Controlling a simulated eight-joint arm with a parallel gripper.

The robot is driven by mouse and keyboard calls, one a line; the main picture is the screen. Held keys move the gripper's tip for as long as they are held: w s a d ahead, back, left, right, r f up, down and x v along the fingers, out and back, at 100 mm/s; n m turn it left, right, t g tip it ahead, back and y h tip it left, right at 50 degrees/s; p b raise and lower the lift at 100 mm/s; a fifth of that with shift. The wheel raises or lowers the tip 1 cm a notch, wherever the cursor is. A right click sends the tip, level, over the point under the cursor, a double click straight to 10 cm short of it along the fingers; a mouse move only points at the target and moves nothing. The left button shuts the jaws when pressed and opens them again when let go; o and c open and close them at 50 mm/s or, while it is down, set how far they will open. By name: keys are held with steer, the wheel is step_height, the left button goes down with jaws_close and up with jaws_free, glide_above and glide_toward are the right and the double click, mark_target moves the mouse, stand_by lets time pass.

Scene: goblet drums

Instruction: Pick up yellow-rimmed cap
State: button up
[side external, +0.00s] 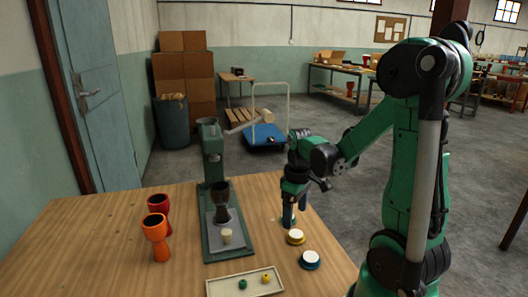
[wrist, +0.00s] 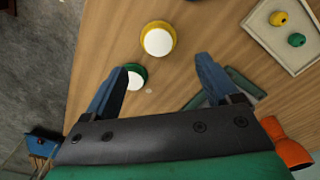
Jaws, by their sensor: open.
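The yellow-rimmed cap (side external: 295,237) has a white top and lies on the wooden table in the side view. In the wrist view it (wrist: 158,38) lies just beyond the open fingertips, roughly centred between them and clear of both. My gripper (side external: 289,220) points down above the table, just behind the cap in the side view. In the wrist view its blue fingers (wrist: 160,70) are apart with nothing gripped. A green-rimmed cap (wrist: 134,76) lies beside the left finger and is partly hidden by it.
A tray (side external: 222,291) with a green and a yellow piece lies at the front. Red (side external: 160,203) and orange (side external: 156,232) goblets stand at the left. The table's right edge is close to the caps.

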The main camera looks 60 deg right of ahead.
mark_target(294, 233)
steer(key=shift+f, duration=2.8)
steer(key=c, duration=1.1)
